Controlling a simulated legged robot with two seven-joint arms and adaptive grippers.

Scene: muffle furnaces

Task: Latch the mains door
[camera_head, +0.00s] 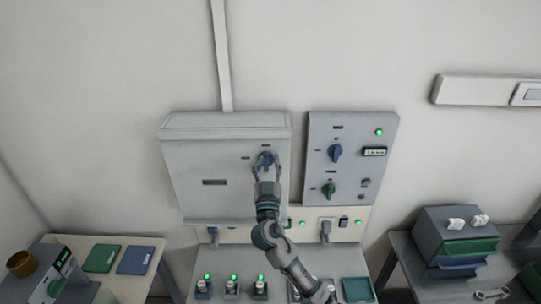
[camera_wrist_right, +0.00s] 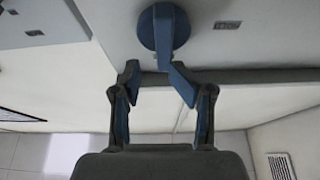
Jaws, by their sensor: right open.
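The mains door is the front of a grey wall cabinet (camera_head: 215,195), and it looks closed. A blue round knob (camera_head: 264,156) sits near its upper right corner, between two small dark labels. My right gripper (camera_head: 266,167) is at this knob, its fingers open and reaching up to it. In the right wrist view the knob (camera_wrist_right: 163,28) has a raised grip bar, and the open fingertips of my gripper (camera_wrist_right: 157,80) are just short of it or beside it. I cannot tell whether they touch. My left gripper is not in view.
A grey panel (camera_head: 350,120) with a blue and a green knob is right of the cabinet. Below are a cream strip with sockets (camera_head: 352,232) and several green-lit switches. Side tables hold green and blue pads (camera_head: 103,258) and a drawer box (camera_head: 432,225).

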